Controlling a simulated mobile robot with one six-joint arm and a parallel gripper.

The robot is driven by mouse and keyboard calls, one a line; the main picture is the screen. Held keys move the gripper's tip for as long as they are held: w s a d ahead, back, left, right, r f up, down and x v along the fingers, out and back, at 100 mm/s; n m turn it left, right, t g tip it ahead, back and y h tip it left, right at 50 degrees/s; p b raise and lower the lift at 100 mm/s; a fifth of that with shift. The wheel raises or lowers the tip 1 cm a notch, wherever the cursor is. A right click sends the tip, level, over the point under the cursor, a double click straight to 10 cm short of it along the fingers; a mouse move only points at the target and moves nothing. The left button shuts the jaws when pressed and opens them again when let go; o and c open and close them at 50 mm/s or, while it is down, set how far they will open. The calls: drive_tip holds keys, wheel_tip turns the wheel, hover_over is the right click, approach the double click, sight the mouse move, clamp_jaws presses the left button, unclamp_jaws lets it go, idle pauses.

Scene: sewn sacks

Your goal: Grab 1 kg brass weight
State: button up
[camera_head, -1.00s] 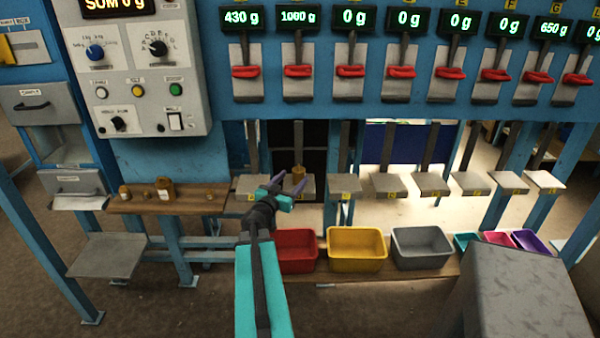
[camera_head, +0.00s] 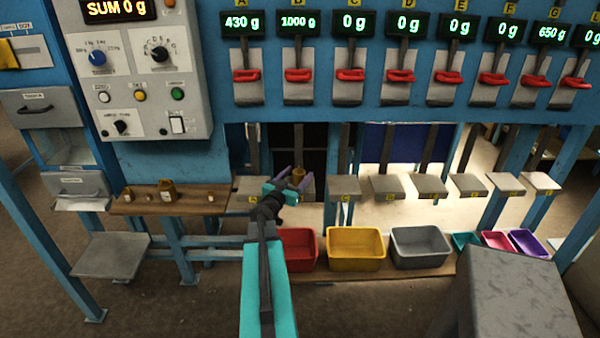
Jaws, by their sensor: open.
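A brass weight (camera_head: 298,175) stands upright at pan B, under the display (camera_head: 298,22) that reads 1000 g. My gripper (camera_head: 296,179) reaches out to it from the near side. Its purple fingers are open, one to the left and one to the right of the weight. I cannot tell whether either finger touches it. The gripper hides most of the pan under the weight.
Several other brass weights, the largest a brass one (camera_head: 168,190), stand on a wooden shelf (camera_head: 135,208) at left. Empty pans, such as pan C (camera_head: 343,186), lie to the right. Red (camera_head: 299,262), yellow (camera_head: 356,262) and grey (camera_head: 420,260) bins sit below.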

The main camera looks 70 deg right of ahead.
drive_tip(key=shift+d, duration=0.35)
idle(0.3)
clamp_jaws()
drive_tip(key=shift+r, duration=0.1)
